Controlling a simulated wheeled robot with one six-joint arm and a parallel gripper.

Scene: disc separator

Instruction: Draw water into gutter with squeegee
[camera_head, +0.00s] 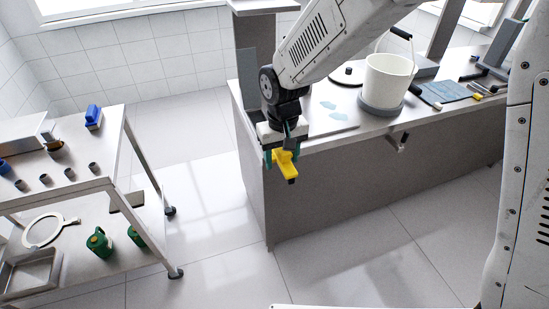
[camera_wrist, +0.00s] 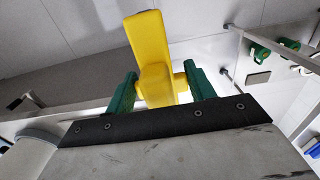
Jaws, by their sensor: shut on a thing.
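My gripper (camera_head: 281,156) has green fingers and is shut on a yellow tool (camera_head: 286,168), which appears to be the squeegee. The tool hangs in the air just off the front left of the grey workbench (camera_head: 350,180), with its dark end pointing down. In the wrist view the yellow tool (camera_wrist: 153,55) sits between the green fingers of my gripper (camera_wrist: 161,86). Pale blue water patches (camera_head: 328,105) lie on the bench top, right of my gripper and apart from the tool. I cannot clearly make out the gutter.
A white bucket (camera_head: 388,78) stands on the bench, right of the water. A blue-grey mat (camera_head: 446,92) and small tools lie further right. A wheeled cart (camera_head: 98,187) at left carries a blue item (camera_head: 93,116) and green cans (camera_head: 99,242). Clear floor separates cart and bench.

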